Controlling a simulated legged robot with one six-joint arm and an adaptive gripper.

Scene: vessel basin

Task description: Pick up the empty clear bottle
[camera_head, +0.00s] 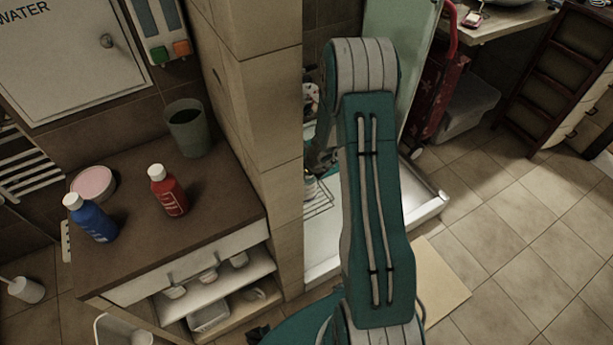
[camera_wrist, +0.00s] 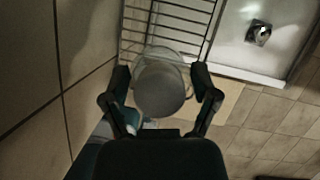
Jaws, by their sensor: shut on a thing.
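The clear bottle (camera_wrist: 160,90) shows in the wrist view as a round, greyish top with a see-through rim behind it. My gripper (camera_wrist: 163,84) has one dark finger on each side of it and is shut on it. I cannot see its base clearly, nor tell whether it touches the wire rack (camera_wrist: 185,18) behind it. In the head view my arm hides most of the gripper, and only dark parts of it show left of the arm above the shower tray.
A tiled wall stands close on the left in the wrist view. The white shower tray (camera_wrist: 235,50) has a drain (camera_wrist: 258,33). In the head view, a brown counter (camera_head: 215,215) holds a blue bottle (camera_head: 92,220), a red bottle (camera_head: 168,192) and a grey cup (camera_head: 187,130).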

